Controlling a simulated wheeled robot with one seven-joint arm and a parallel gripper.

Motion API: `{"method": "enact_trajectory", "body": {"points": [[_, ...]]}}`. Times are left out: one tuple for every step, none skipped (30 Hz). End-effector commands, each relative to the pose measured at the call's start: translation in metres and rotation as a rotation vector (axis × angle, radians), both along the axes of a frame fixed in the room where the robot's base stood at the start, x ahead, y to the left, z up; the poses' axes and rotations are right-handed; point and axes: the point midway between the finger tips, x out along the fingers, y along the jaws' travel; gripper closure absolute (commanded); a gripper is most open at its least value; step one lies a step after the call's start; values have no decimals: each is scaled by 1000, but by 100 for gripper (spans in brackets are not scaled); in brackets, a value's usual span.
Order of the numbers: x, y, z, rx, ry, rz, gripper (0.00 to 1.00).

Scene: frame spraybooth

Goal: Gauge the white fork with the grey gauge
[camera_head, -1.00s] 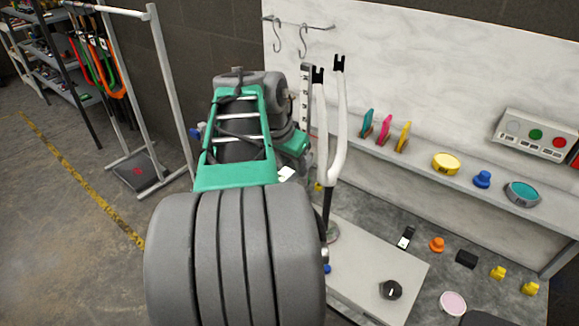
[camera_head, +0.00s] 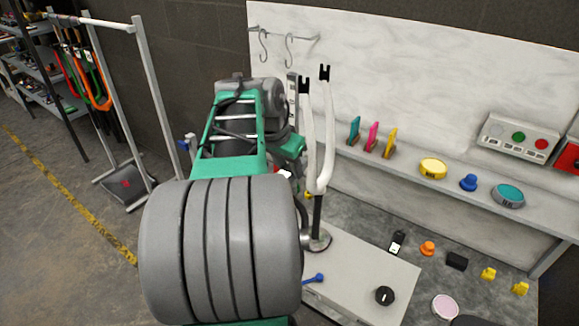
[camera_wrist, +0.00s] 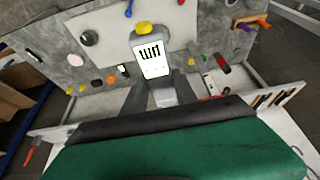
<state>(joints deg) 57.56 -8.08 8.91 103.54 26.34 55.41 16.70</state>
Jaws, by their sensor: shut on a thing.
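The white fork (camera_head: 328,150) stands upright on a dark post with a round metal base (camera_head: 317,240); its two prongs end in black notched tips. It is to the right of my arm in the head view. My gripper (camera_wrist: 156,88) is shut on the grey gauge (camera_wrist: 137,51) in the wrist view. The gauge has a white display with black marks and a yellow cap on top. In the head view my arm hides most of the gripper and gauge. I cannot make out the fork in the wrist view.
The fork stands on a pale cabinet top (camera_head: 365,275) with a black knob (camera_head: 384,296) and a blue tool (camera_head: 314,278). A shelf behind holds coloured plates, a yellow tin (camera_head: 433,168) and a teal tin (camera_head: 508,195). Hooks (camera_head: 289,50) hang on the back panel.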

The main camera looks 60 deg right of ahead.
Motion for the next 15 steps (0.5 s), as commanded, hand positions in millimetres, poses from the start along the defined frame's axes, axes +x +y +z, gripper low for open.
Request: {"method": "enact_trajectory", "body": {"points": [[0,-1,0,-1,0,0,100],[0,-1,1,-1,0,0,100],[0,-1,1,-1,0,-1,100],[0,-2,1,-1,0,-1,100],[0,-2,1,-1,0,-1,100],[0,-3,1,-1,0,-1,100],[0,-3,1,-1,0,-1,100],[0,-3,1,-1,0,-1,100],[0,-4,1,-1,0,-1,100],[0,-4,1,-1,0,0,100],[-1,-5,1,-1,0,0,100],[0,-5,1,-1,0,0,100],[-1,-5,1,-1,0,0,100],[-1,-6,1,-1,0,0,100],[-1,-6,1,-1,0,0,100]]}}
